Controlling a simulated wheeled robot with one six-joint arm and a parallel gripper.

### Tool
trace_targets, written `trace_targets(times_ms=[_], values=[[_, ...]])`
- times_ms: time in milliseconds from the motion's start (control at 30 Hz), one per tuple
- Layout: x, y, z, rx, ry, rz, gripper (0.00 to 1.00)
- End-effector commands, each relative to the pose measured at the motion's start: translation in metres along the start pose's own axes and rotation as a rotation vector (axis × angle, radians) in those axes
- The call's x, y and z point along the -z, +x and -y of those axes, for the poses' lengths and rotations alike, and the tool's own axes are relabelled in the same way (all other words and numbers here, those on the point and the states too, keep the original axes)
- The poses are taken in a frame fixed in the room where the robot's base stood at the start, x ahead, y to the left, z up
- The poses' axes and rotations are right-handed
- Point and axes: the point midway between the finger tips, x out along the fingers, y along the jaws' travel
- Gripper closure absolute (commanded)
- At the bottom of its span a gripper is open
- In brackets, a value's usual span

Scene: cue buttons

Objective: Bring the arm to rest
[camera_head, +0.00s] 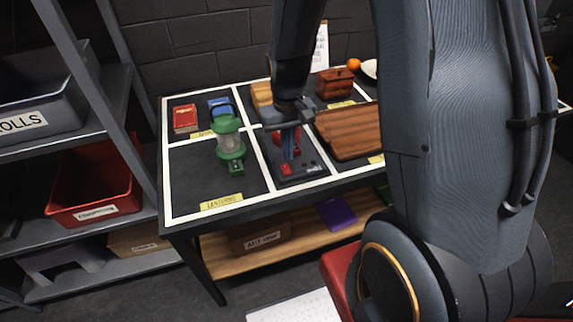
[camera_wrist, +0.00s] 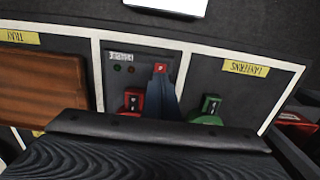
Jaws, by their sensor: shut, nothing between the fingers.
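My gripper (camera_head: 290,157) is shut and empty, pointing down over a dark cue panel (camera_head: 310,172) in the front middle compartment of the table. In the wrist view its blue-grey fingers (camera_wrist: 161,82) end beside a red button (camera_wrist: 160,68) on the panel; I cannot tell whether they touch it. Two small dim lamps (camera_wrist: 123,69) sit beside the button. A red lantern (camera_head: 277,141) is partly hidden behind the gripper. A green lantern (camera_head: 230,143) stands upright in the compartment to the left.
The white-lined table (camera_head: 190,180) also holds red (camera_head: 184,118) and blue (camera_head: 219,105) boxes, a wooden tray (camera_head: 348,130), a brown chest (camera_head: 335,83) and an orange (camera_head: 354,64). A shelf with a red bin (camera_head: 95,187) stands left. My arm hides the table's right side.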

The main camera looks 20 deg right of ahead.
Motion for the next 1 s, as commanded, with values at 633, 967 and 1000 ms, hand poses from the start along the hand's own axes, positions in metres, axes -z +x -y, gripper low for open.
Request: trace_targets(times_ms=[633, 967, 1000], values=[[0.000, -0.017, 0.000, 0.000, 0.000, 0.000, 1.00], [-0.017, -0.037, 0.000, 0.000, 0.000, -0.033, 1.00], [-0.024, -0.043, 0.000, 0.000, 0.000, -0.043, 1.00]])
